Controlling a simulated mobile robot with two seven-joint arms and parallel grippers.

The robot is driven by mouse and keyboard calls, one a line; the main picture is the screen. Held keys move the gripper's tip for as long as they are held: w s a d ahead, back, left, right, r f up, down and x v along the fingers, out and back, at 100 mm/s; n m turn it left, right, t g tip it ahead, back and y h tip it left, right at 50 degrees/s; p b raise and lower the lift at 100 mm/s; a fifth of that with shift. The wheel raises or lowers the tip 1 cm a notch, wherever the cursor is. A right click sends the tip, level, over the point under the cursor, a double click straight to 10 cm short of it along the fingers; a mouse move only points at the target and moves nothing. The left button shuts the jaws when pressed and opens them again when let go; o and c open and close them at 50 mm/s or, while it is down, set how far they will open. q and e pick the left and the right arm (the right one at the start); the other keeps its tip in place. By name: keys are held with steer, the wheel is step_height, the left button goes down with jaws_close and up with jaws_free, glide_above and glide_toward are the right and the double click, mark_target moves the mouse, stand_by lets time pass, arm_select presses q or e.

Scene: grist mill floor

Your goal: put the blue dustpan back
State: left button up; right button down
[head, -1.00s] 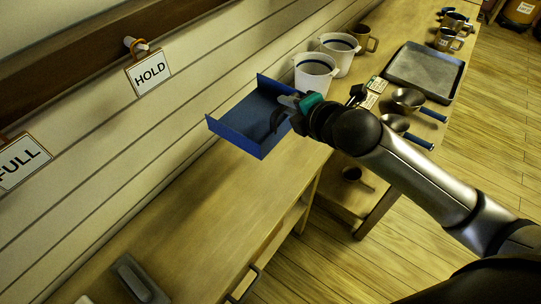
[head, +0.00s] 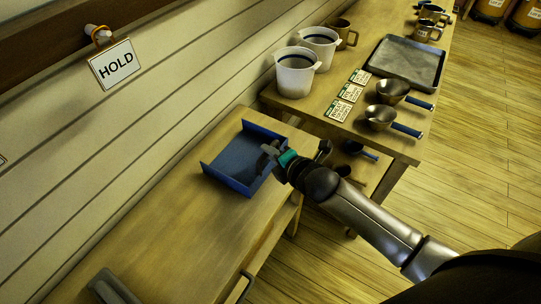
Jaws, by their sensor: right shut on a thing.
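The blue dustpan (head: 240,160) is in the head view at the far end of the near wooden bench, its open tray facing up. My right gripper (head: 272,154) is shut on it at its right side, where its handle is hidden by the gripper. The dustpan looks level and low over the bench top; I cannot tell whether it touches the wood. My left gripper is not in view.
The near bench (head: 150,225) is clear around the dustpan, with a grey object (head: 110,288) at its near end. A further bench holds white buckets (head: 296,72), cards, metal scoops (head: 381,117) and a grey tray (head: 405,62). A HOLD sign (head: 116,64) hangs on the wall.

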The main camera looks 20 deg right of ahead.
steer(key=c, duration=0.8)
jaws_free()
steer(key=shift+f, duration=0.1)
steer(key=p+v, duration=0.2)
steer(key=v, duration=1)
steer(key=shift+p, duration=0.3)
steer(key=s+d+f+m+g+h, duration=0.1)
steer(key=s+d+f+m+g, duration=0.2)
steer(key=f, duration=0.5)
steer(key=s+d+f+m+h, duration=0.1)
steer(key=s+f+m, duration=0.3)
steer(key=f, duration=0.4)
steer(key=s+d+f+m+g+h, duration=0.1)
steer(key=s+d+f+m+g, duration=0.2)
steer(key=f, duration=0.6)
steer(key=s+a+f+m+g, duration=0.1)
steer(key=s+a+f+m, duration=0.1)
steer(key=s, duration=0.5)
steer(key=s+a+f+m+g, duration=0.2)
steer(key=s+f+m, duration=0.3)
steer(key=s, duration=0.3)
steer(key=s+a+f+m+g, duration=0.2)
steer(key=s+a+f+m, duration=0.1)
steer(key=s+f, duration=0.3)
steer(key=shift+s+m, duration=0.3)
steer(key=shift+s, duration=0.35)
